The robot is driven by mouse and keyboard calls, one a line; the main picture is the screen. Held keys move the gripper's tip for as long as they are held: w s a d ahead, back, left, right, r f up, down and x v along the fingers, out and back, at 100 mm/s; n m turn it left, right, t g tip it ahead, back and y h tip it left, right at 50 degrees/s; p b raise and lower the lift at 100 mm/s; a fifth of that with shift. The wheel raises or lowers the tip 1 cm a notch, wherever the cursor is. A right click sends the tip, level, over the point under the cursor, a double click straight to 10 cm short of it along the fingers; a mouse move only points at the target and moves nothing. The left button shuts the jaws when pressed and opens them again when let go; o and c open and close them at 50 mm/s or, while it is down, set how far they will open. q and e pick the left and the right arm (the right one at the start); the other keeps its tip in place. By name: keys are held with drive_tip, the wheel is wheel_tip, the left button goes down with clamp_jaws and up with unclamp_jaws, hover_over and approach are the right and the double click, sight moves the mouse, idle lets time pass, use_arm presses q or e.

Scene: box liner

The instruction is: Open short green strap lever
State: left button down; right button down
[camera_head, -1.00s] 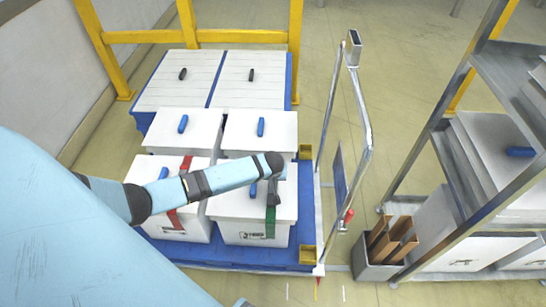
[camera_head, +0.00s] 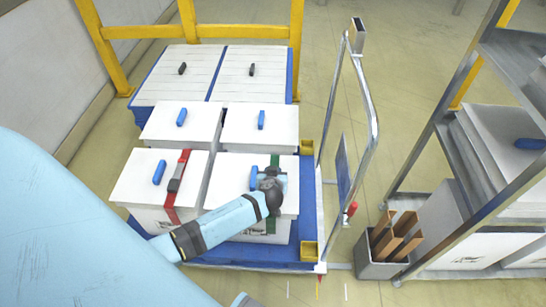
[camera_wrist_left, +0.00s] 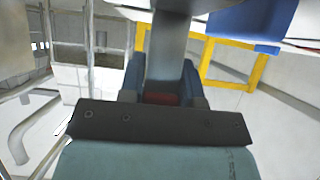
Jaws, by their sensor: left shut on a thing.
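The green strap (camera_head: 271,226) runs over the lid and down the front of the front right white box (camera_head: 288,203). My left gripper (camera_head: 270,187) is over this strap on the lid, with my wrist covering most of it. In the left wrist view its fingers (camera_wrist_left: 164,84) are shut around a grey bar (camera_wrist_left: 168,45), which appears to be the strap's lever. The lever is hidden in the head view, so I cannot tell its angle there. My right gripper is not in view.
A red strap (camera_head: 181,162) with a grey lever (camera_head: 175,178) crosses the box to the left. Blue handles (camera_head: 159,172) sit on the lids. A metal cart rail (camera_head: 370,110) stands at the right, beside a shelf rack (camera_head: 440,130) and a bin of brown pieces (camera_head: 383,268).

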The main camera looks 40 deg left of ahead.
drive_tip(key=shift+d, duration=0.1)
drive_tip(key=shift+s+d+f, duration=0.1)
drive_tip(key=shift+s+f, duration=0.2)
use_arm(q)
drive_tip(key=c, duration=0.8)
unclamp_jaws()
drive_tip(key=shift+s+d, duration=0.1)
drive_tip(key=shift+s, duration=0.05)
drive_tip(key=v, duration=1.3)
drive_tip(key=shift+s+p, duration=0.2)
drive_tip(key=shift+p, duration=0.25)
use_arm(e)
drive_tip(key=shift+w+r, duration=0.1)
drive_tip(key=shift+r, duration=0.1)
use_arm(q)
drive_tip(key=shift+s+d, duration=0.1)
drive_tip(key=shift+d, duration=0.1)
